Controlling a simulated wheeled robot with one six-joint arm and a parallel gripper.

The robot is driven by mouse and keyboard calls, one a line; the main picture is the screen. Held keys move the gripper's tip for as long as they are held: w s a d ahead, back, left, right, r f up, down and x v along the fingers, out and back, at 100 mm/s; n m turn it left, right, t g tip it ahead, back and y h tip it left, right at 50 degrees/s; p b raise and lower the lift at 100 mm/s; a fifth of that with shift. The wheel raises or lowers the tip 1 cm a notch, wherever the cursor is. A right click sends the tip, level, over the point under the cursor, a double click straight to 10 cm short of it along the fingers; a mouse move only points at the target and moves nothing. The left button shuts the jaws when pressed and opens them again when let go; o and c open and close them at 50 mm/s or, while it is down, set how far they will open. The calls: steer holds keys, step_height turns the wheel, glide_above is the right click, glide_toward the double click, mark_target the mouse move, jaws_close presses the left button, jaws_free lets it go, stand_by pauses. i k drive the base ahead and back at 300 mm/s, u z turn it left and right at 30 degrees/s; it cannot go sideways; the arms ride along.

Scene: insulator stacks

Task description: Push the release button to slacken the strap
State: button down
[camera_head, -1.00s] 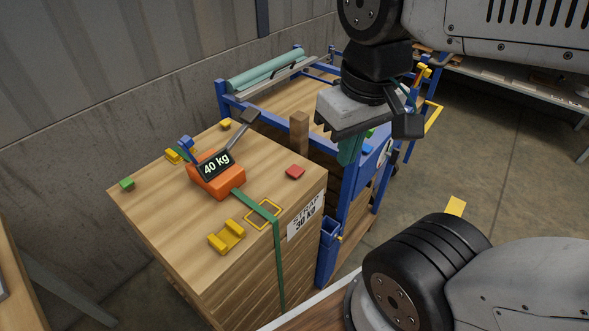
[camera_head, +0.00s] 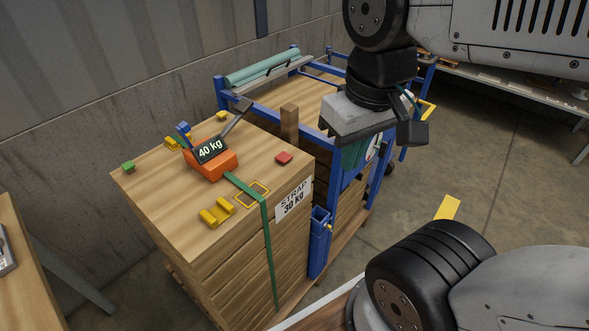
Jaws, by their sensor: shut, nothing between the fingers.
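An orange strap tensioner (camera_head: 217,166) sits on top of the wooden stack (camera_head: 240,187). Its dark display (camera_head: 210,150) reads 40 kg, and a lever (camera_head: 236,115) with a grey end slants up to the right. A green strap (camera_head: 266,235) runs from it across the top and down the front side. I cannot make out a release button for certain; a small red block (camera_head: 284,158) lies on the top, right of the tensioner. My gripper (camera_head: 372,138) is shut and empty. In the picture it is right of the stack, in front of the blue rack; its fingertips are hard to see.
A label (camera_head: 293,198) on the stack reads STRAP 30 KG. Yellow (camera_head: 217,212) and green (camera_head: 128,166) pieces lie on the top. A wooden post (camera_head: 289,125) and the blue rack (camera_head: 320,245) stand at the right edge. Floor (camera_head: 500,190) is open at the right.

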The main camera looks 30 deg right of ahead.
mark_target(283, 157)
steer(key=k, duration=0.25)
steer(key=z, duration=2.25)
steer(key=k, duration=1.3)
steer(key=u, duration=2.2)
steer(key=i, duration=1)
steer(key=z, duration=0.05)
